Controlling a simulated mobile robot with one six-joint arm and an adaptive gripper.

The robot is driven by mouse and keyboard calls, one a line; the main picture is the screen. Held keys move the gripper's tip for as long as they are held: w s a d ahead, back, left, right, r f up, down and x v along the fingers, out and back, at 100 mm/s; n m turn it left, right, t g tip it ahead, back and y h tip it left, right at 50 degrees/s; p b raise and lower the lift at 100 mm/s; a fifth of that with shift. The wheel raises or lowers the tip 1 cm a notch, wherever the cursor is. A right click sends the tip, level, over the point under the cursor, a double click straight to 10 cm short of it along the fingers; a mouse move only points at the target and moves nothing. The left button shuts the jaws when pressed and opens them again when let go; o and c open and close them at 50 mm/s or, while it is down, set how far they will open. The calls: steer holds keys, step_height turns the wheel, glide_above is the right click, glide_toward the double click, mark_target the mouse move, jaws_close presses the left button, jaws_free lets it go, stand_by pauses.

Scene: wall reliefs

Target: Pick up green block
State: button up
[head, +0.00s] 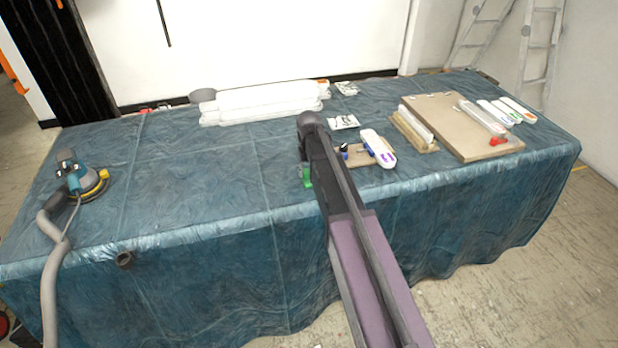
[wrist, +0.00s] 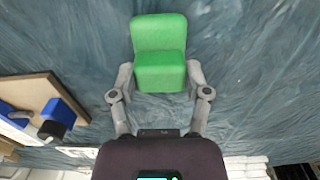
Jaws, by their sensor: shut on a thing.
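The green block (wrist: 160,70) is between the two fingers of my gripper (wrist: 160,80) in the wrist view, with a finger against each side. It looks like a rounded block with a step between two faces. In the head view a small part of the green block (head: 307,176) shows beside the end of my arm, over the blue-covered table (head: 200,190); the rest is hidden by the arm. My gripper is shut on the block. I cannot tell whether the block touches the table cover.
A small wooden board (head: 357,156) with a blue-and-white tool (head: 379,148) lies right of the gripper. A larger board (head: 455,130) is farther right. White rolls (head: 265,100) lie behind, and a sander (head: 82,180) stands left. The cover between sander and gripper is clear.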

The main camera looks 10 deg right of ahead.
mark_target(309, 170)
steer(key=shift+r, duration=0.1)
stand_by(0.3)
step_height(309, 170, up, 3)
steer(key=p, duration=0.3)
steer(key=shift+r+p, duration=0.15)
steer(key=shift+p, duration=0.15)
steer(key=s, duration=0.5)
steer(key=s+r+p, duration=0.1)
steer(key=s, duration=1)
steer(key=shift+r, duration=0.25)
steer(key=o, duration=0.4)
steer(key=shift+c, duration=1.3)
